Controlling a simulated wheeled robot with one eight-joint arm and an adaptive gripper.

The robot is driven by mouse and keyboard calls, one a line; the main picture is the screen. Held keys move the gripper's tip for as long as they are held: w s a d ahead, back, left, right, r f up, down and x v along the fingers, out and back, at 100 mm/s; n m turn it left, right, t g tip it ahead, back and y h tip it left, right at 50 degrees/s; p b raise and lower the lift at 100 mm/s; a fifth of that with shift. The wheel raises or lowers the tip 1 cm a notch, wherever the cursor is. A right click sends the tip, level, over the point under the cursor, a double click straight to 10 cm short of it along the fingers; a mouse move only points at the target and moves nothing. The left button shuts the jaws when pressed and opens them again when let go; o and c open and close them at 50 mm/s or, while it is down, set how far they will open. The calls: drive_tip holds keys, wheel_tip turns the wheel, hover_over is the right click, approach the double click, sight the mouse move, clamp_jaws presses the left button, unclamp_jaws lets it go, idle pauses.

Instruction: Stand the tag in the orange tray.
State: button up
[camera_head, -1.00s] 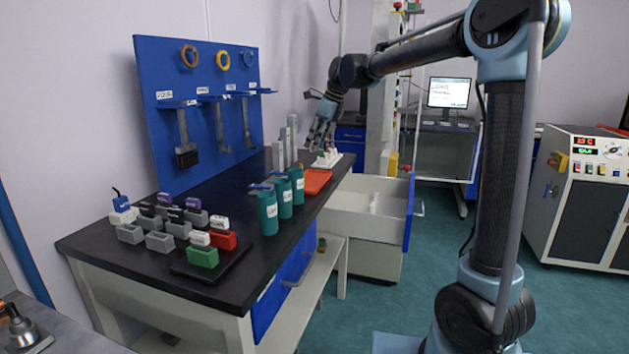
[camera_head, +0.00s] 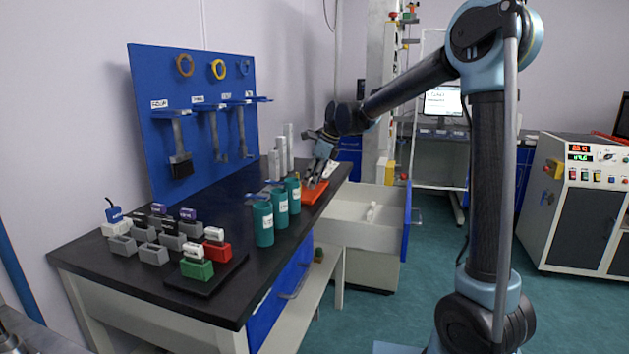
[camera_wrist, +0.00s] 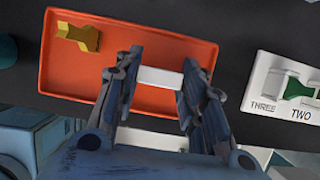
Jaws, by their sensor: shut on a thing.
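The orange tray (camera_wrist: 70,84) lies on the black bench top in the wrist view. It also shows in the head view (camera_head: 322,189), partly hidden by my gripper. My gripper (camera_wrist: 160,80) is over the tray and shut on a white tag (camera_wrist: 160,77), seen edge-on as a white bar between the fingertips. I cannot tell whether the tag touches the tray floor. In the head view my gripper (camera_head: 313,180) is at the tray, and the tag is too small to make out.
A yellow piece (camera_wrist: 78,36) is in the tray's upper left corner. A white board labelled THREE and TWO (camera_wrist: 283,105) lies right of the tray. Teal cylinders (camera_head: 279,207) stand in front of the tray. An open drawer (camera_head: 360,235) is below the bench edge.

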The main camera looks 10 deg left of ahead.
drive_tip(key=o, duration=0.8)
drive_tip(key=v, duration=1.2)
drive_tip(key=shift+d, duration=0.15)
